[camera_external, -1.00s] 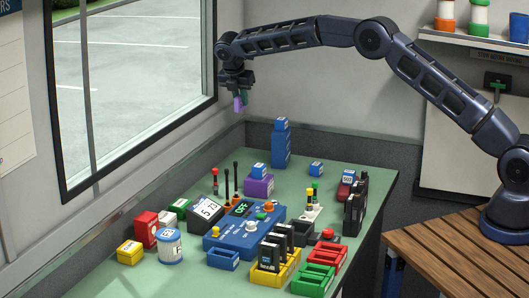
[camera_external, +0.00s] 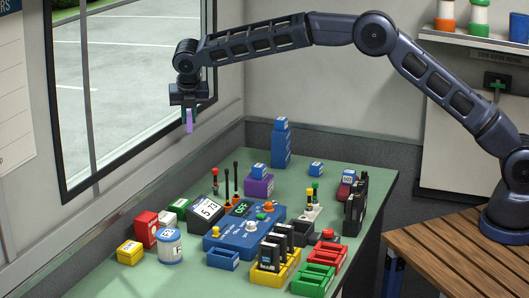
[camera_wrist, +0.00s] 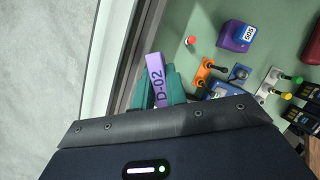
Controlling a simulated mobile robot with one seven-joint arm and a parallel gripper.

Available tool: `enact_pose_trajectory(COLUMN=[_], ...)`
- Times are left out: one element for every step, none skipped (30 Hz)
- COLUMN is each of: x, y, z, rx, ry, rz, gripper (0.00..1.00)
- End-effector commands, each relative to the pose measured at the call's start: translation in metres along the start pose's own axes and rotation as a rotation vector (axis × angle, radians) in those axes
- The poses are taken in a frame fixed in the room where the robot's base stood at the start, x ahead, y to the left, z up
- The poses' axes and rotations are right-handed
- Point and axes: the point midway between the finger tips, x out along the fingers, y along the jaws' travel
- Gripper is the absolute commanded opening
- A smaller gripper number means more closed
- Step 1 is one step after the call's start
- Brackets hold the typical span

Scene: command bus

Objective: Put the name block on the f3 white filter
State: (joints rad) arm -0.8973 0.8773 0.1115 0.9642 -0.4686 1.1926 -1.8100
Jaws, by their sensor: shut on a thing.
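My gripper (camera_external: 189,112) is shut on a purple block (camera_external: 190,124), held high in the air in front of the window. In the wrist view the purple block (camera_wrist: 157,84) carries the lettering D-02 and sits between the green fingers (camera_wrist: 158,95). A white round canister with a blue band (camera_external: 170,250) stands at the front left of the green table, well below my gripper. Its label is too small to read for sure, so I cannot tell whether it is the f3 filter. It does not show in the wrist view.
Red (camera_external: 145,228) and yellow (camera_external: 130,252) boxes stand close beside the canister. A blue console (camera_external: 245,233) fills the table's middle. The window frame (camera_external: 140,150) runs along the left.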

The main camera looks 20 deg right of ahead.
Motion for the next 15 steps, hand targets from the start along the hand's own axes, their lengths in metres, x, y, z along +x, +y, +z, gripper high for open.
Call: enact_pose_trajectory(x=[-0.012, -0.018, -0.026, -0.032, -0.038, -0.046, -0.052, -0.057, -0.066, -0.072, -0.079, -0.087, -0.093, -0.099, -0.106], y=[0.01, 0.016, 0.022, 0.027, 0.032, 0.038, 0.042, 0.046, 0.052, 0.056, 0.059, 0.064, 0.067, 0.07, 0.073], z=[-0.019, -0.03, -0.044, -0.055, -0.066, -0.08, -0.091, -0.102, -0.117, -0.128, -0.139, -0.154, -0.165, -0.176, -0.19], rx=[-0.037, -0.06, -0.089, -0.111, -0.134, -0.163, -0.186, -0.208, -0.238, -0.259, -0.282, -0.312, -0.333, -0.356, -0.384], ry=[0.0, 0.0, 0.0, -0.001, -0.001, -0.001, -0.001, -0.001, -0.002, -0.003, -0.003, -0.004, -0.005, -0.006, -0.007], rz=[0.017, 0.026, 0.038, 0.047, 0.056, 0.067, 0.076, 0.085, 0.098, 0.107, 0.116, 0.128, 0.137, 0.145, 0.156], gripper=[0.0, 0.0, 0.0, 0.0, 0.0, 0.0, 0.0, 0.0, 0.0, 0.0, 0.0, 0.0, 0.0, 0.0, 0.0])
